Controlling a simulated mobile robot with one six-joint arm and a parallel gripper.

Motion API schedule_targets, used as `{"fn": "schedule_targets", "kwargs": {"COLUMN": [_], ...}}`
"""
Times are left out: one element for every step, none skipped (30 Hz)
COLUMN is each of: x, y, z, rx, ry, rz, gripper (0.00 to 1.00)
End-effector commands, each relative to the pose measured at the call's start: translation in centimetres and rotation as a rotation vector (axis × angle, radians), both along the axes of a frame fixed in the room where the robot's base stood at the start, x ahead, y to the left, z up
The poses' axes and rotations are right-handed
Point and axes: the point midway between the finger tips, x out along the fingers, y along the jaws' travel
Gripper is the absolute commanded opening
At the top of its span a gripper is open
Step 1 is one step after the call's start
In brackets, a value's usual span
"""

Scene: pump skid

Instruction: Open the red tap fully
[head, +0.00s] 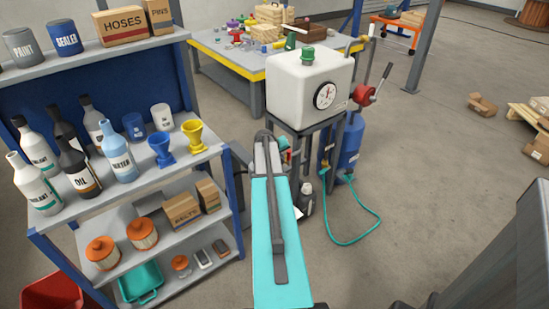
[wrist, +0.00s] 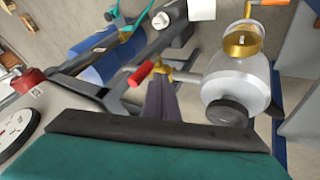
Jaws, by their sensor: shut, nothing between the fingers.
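The red tap shows in the wrist view as a red lever handle (wrist: 141,73) on a small brass body (wrist: 172,72). The handle points to the left of the brass body. My gripper (wrist: 161,84) is shut and empty, with its dark fingers reaching up towards the tap. The fingertips are just below the brass body and right of the red handle; I cannot tell whether they touch it. In the head view my teal arm hides the gripper and most of the area around the tap.
A silver round vessel (wrist: 232,82) with brass fittings is close right of the fingers. The white tank (head: 305,85) with a gauge stands on a dark frame, with a blue cylinder (head: 350,142) and green hose beside it. A loaded shelf (head: 110,195) is at left.

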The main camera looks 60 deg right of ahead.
Motion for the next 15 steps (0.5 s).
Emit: {"fn": "schedule_targets", "kwargs": {"x": [-0.19,-0.27,-0.36,-0.42,-0.46,-0.51,-0.54,-0.55,-0.56,-0.57,-0.57,-0.58,-0.59,-0.59,-0.91], "y": [-0.43,-0.58,-0.73,-0.82,-0.89,-0.95,-0.98,-0.99,-1.00,-0.99,-0.99,-0.99,-0.99,-0.99,-0.20], "z": [0.04,0.02,0.02,0.02,0.02,0.01,0.00,0.00,0.00,-0.01,-0.01,-0.01,-0.01,-0.01,0.03], "rx": [0.000,0.000,0.000,0.000,0.000,0.000,0.000,-0.001,-0.001,-0.001,0.000,0.000,0.000,0.000,0.001], "ry": [-0.001,-0.001,-0.001,-0.001,-0.001,-0.001,-0.001,-0.001,-0.001,-0.001,-0.001,-0.001,-0.001,-0.001,-0.001], "rz": [-0.001,-0.001,-0.001,-0.001,-0.001,-0.001,-0.001,0.000,0.000,0.000,-0.001,-0.001,-0.001,-0.001,-0.002], "gripper": [0.00,0.00,0.00,0.00,0.00,0.00,0.00,0.00,0.00,0.00,0.00,0.00,0.00,0.00,0.00]}}
